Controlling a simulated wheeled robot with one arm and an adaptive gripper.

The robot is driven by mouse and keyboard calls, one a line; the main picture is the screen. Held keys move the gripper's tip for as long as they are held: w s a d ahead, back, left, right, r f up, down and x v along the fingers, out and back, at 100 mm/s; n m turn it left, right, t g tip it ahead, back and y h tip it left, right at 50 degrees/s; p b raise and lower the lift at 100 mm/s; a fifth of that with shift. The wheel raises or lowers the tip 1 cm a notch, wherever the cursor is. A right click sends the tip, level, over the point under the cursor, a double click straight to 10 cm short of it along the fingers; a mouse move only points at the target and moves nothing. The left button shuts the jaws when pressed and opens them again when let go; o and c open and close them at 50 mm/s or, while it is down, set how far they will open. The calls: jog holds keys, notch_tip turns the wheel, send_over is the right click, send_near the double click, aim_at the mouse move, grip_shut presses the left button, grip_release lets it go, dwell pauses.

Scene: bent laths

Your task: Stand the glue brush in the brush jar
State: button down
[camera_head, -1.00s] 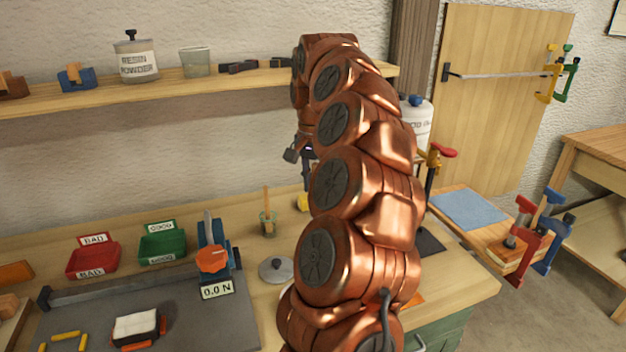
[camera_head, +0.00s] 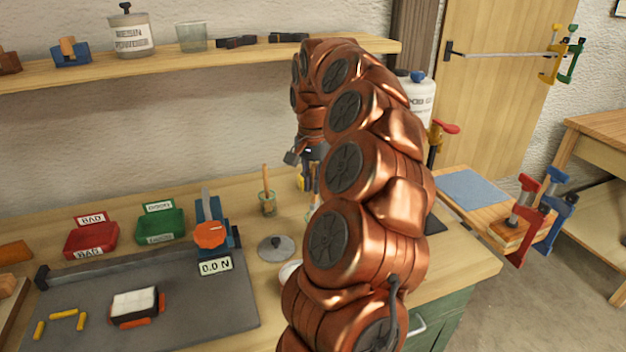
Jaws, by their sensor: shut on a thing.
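A small clear jar (camera_head: 268,207) stands on the bench left of my arm. A slim wooden stick (camera_head: 266,178) stands in it, leaning slightly; I cannot tell what its lower end is. My gripper (camera_head: 311,186) points down, just right of this jar and above the bench, partly hidden behind my own arm. It is shut on a slim thing between its fingers. That thing is mostly hidden, so I cannot make out whether it is the glue brush.
A grey round lid (camera_head: 276,247) lies in front of the jar. A blue gauge stand (camera_head: 213,235) with an orange knob is to the left, beside green (camera_head: 160,227) and red (camera_head: 91,240) bins. A shelf (camera_head: 200,66) runs above. A small yellow thing (camera_head: 300,182) is close by the gripper.

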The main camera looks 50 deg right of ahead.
aim_at(315, 166)
jog(key=shift+f+b, duration=1.35)
jog(key=shift+f, duration=0.65)
jog(key=c, duration=1.1)
grip_release()
jog(key=shift+r, duration=0.15)
notch_tip(315, 166, up, 9)
jog(key=shift+f, duration=0.15)
jog(key=shift+s+d+r, duration=0.1)
jog(key=shift+s+r, duration=0.05)
jog(key=shift+r, duration=1.3)
jog(key=shift+r, duration=0.1)
jog(key=shift+a, duration=0.2)
